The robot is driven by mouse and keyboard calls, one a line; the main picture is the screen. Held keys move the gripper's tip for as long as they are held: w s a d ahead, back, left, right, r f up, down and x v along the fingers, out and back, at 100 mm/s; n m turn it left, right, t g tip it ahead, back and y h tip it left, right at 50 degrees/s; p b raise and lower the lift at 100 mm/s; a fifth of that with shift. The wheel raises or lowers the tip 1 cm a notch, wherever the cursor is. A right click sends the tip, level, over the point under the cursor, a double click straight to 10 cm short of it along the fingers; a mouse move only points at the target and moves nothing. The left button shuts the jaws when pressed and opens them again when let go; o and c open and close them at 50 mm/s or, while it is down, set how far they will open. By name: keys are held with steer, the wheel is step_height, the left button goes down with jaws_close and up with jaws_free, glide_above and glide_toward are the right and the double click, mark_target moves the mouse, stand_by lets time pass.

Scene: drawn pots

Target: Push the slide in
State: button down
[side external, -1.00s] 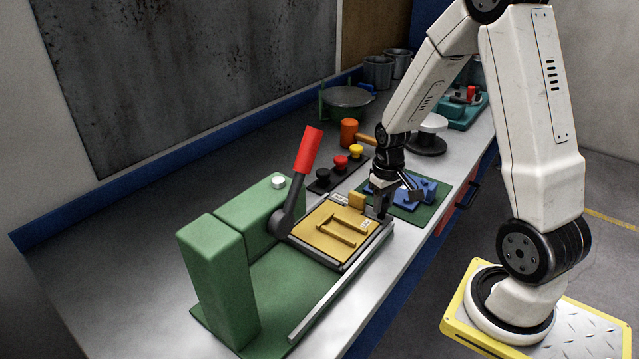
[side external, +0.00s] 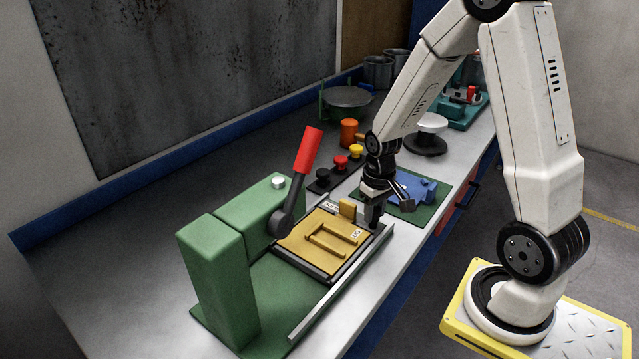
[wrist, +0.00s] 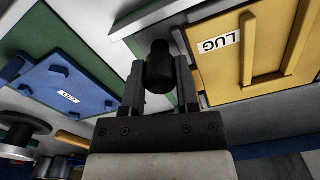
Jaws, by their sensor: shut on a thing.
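The slide (side external: 299,248) is a flat yellow plate on a dark tray, with raised yellow bars and a white "LUG" label. It lies between rails beside the green press (side external: 213,270), partly under the press's lever side. The slide also shows at upper right in the wrist view (wrist: 215,80). My gripper (side external: 374,222) is low at the slide's outer end, by the label. In the wrist view its fingers are shut on a black knob (wrist: 159,62) next to the plate. In the side view the knob is hidden by the fingers.
The press's red-handled lever (side external: 307,150) stands up beside the slide. A blue fixture (side external: 412,187) on a green mat sits just behind my gripper. Black, red and yellow knobs (side external: 340,162) and an orange mallet (side external: 349,132) stand further back. The rail (side external: 325,307) runs along the bench's front edge.

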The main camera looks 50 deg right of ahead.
mark_target(342, 254)
steer(key=a, duration=1.3)
steer(key=shift+c, duration=1.8)
jaws_free()
steer(key=shift+r, duration=0.2)
step_height(342, 254, up, 8)
steer(key=shift+f, duration=0.25)
steer(key=shift+f, duration=0.1)
steer(key=shift+s+f+n+t, duration=0.45)
steer(key=shift+s+n+t, duration=0.2)
steer(key=shift+n, duration=0.25)
steer(key=shift+s+f+n+t, duration=0.45)
steer(key=shift+s+n+t, duration=0.2)
steer(key=shift+n, duration=0.25)
